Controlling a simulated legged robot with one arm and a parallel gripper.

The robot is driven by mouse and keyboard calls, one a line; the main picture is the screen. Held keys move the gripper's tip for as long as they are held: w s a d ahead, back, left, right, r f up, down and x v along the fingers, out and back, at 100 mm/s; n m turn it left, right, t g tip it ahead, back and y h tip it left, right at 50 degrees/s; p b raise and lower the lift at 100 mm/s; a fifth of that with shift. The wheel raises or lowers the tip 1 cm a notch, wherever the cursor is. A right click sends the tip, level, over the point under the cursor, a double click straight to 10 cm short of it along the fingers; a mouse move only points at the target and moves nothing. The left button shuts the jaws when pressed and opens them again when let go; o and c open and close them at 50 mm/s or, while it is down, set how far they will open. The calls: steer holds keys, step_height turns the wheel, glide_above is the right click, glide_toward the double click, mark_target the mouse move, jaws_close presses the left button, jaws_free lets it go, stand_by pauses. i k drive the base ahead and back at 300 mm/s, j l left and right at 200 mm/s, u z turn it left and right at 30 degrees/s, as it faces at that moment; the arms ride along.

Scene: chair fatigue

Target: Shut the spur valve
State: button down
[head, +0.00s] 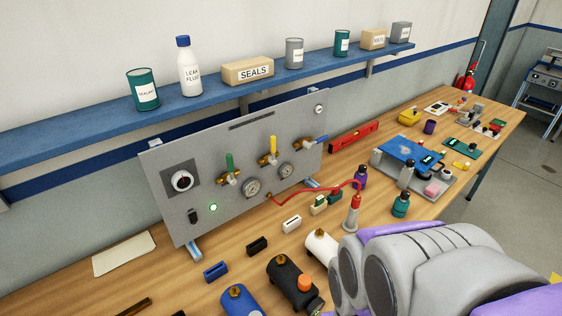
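A grey upright panel (215,145) stands on the wooden bench and carries three lever valves in a row. The green-handled valve (229,163) and the yellow-handled valve (273,146) have their levers pointing up. The blue-handled valve (316,141) has its lever lying sideways to the right. I cannot read a label saying which one is the spur valve. My grey and purple arm fills the lower right, in front of the bench. My gripper does not show.
Below the valves are gauges (252,188), a lit green lamp (213,207) and a black switch (193,216). A red hose (320,189) runs from the panel to a red-topped grey fitting (352,214). Tanks (290,282) crowd the front. A blue shelf (215,98) overhangs the panel.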

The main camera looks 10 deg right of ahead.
mark_target(318, 141)
steer(key=l+z, duration=0.15)
steer(key=l, duration=0.25)
steer(key=i+l+z, duration=0.1)
steer(key=l, duration=0.3)
steer(key=i+l+z, duration=0.15)
steer(key=l, duration=0.25)
steer(key=l+z, duration=0.1)
steer(key=l, duration=0.3)
steer(key=i+l+z, duration=0.15)
steer(key=l, duration=0.2)
